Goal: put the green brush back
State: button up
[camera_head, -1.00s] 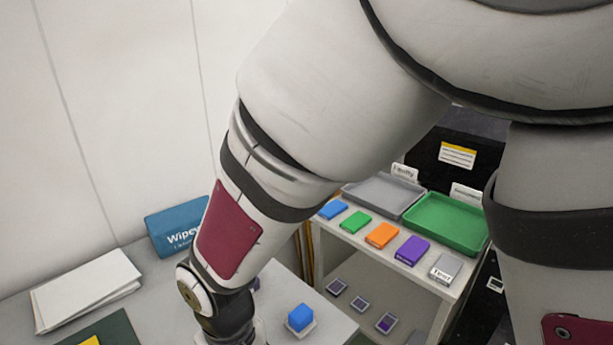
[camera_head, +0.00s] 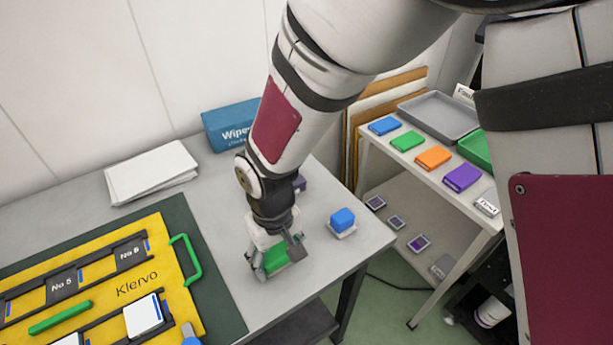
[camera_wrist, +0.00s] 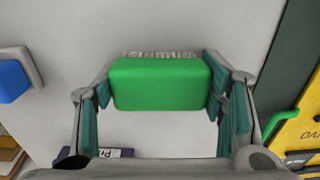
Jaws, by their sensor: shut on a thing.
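The green brush (camera_wrist: 160,83) is a rounded green block with pale bristles along its far edge in the wrist view. My gripper (camera_wrist: 162,90) is shut on it, with one teal finger pad at each side. In the head view, my gripper (camera_head: 275,258) holds the green brush (camera_head: 276,260) over the grey table, left of a blue block (camera_head: 342,218) on a pale base. I cannot tell whether the brush touches the table. The blue block also shows at the left edge of the wrist view (camera_wrist: 12,80).
A yellow Klervo board (camera_head: 160,270) with a green handle (camera_head: 186,262) lies on a dark green mat (camera_head: 215,285) at left. A Wipes box (camera_head: 230,125) and papers (camera_head: 150,172) are behind. A shelf at right holds coloured blocks and a grey tray (camera_head: 440,117).

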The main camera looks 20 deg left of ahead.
jog(key=o, duration=1.1)
jog(key=shift+r, duration=0.1)
